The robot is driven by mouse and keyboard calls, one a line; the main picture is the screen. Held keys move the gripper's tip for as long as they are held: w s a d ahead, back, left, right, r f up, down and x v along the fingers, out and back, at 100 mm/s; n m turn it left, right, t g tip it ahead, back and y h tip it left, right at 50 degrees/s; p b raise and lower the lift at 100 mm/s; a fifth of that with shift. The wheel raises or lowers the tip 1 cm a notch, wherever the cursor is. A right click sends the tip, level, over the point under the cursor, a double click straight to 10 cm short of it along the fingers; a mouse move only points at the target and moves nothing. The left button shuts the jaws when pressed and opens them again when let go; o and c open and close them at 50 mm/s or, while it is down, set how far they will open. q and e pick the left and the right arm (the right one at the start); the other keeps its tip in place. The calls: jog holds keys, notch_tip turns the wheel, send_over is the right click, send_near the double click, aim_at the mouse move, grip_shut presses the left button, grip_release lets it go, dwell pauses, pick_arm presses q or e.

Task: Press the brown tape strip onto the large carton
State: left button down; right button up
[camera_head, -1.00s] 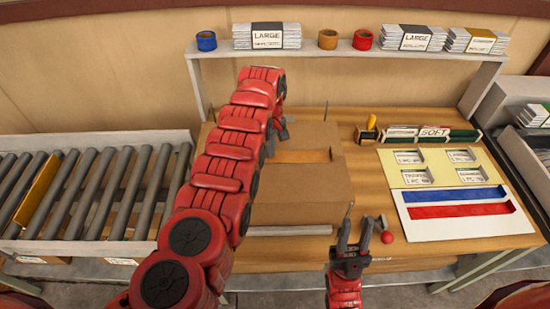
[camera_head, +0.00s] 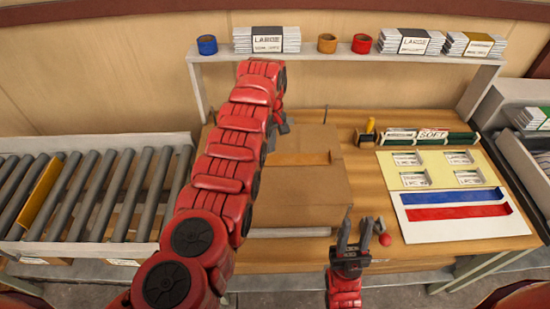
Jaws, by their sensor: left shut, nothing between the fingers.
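The large carton (camera_head: 298,190) stands shut on the wooden table in the middle of the head view. A flat, orange-brown strip (camera_head: 303,158) shows on its top and looks like the brown tape; its left part is hidden by my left arm. My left gripper (camera_head: 280,126) is shut and empty at the carton's top, left of the visible strip and partly hidden by the arm. Whether it touches the carton or tape I cannot tell. My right gripper (camera_head: 362,232) is open and empty in front of the carton's right corner.
A white holder carries a blue strip (camera_head: 455,197) and a red strip (camera_head: 457,212) at right, below a cream card tray (camera_head: 436,173). A roller conveyor (camera_head: 90,195) is at left. A shelf (camera_head: 350,51) at the back holds tape rolls and packs.

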pick_arm(q)
jog(key=shift+f, duration=0.1)
jog(key=shift+w+a+p, duration=0.1)
jog(key=shift+a+p, duration=0.2)
jog(key=shift+a, duration=0.05)
jog(key=a, duration=0.2)
jog(key=shift+a+p, duration=0.3)
jog(key=shift+p, duration=0.1)
jog(key=a+b, duration=0.2)
jog(key=a, duration=0.7)
jog(key=shift+a, duration=0.4)
jog(key=shift+f, duration=0.2)
jog(key=shift+f+b, duration=1.1)
jog(key=shift+f, duration=0.75)
jog(key=shift+r, duration=0.1)
